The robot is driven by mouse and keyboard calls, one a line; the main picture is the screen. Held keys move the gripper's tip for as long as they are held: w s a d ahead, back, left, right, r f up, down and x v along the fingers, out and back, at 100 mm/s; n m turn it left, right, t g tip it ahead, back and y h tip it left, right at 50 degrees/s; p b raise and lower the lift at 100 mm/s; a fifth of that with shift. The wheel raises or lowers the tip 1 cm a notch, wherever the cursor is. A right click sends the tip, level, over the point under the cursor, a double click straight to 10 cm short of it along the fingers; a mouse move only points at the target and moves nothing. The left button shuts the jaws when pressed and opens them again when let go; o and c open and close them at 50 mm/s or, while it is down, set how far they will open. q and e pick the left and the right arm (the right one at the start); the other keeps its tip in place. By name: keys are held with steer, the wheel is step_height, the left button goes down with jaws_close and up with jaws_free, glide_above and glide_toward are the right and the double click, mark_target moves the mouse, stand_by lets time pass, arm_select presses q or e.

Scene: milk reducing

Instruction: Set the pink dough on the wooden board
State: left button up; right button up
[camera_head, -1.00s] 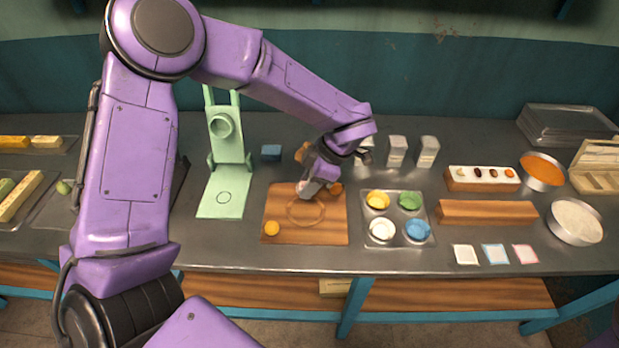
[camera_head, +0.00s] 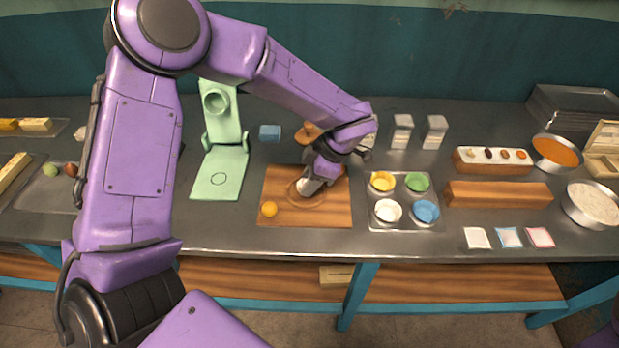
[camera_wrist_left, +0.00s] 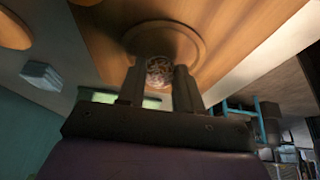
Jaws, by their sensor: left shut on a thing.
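My left gripper (camera_head: 308,187) points down over this ring, close to the board. In the left wrist view its fingers (camera_wrist_left: 159,85) are shut on a small round mottled ball (camera_wrist_left: 159,71), in front of the ring on the board (camera_wrist_left: 235,30). The ball's colour does not read clearly as pink there, and the gripper mostly hides it in the head view. An orange ball (camera_head: 269,209) sits at the board's front left. My right gripper is not in view.
A green stand (camera_head: 219,175) is left of the board, with a blue block (camera_head: 270,132) behind. A tray of coloured bowls (camera_head: 404,225) stands close at the right. Wooden blocks (camera_head: 497,195) and pans (camera_head: 588,205) are farther right. The board's front right is clear.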

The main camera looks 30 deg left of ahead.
arm_select(q)
steer(key=shift+d+f+p, duration=0.1)
steer(key=shift+d+p, duration=0.05)
steer(key=shift+p, duration=0.4)
stand_by(0.7)
steer(key=shift+w+f, duration=0.1)
steer(key=shift+f, duration=0.1)
stand_by(0.7)
steer(key=o, duration=1.5)
steer(key=shift+o, duration=0.4)
steer(key=shift+f, duration=0.15)
steer(key=shift+c, duration=0.7)
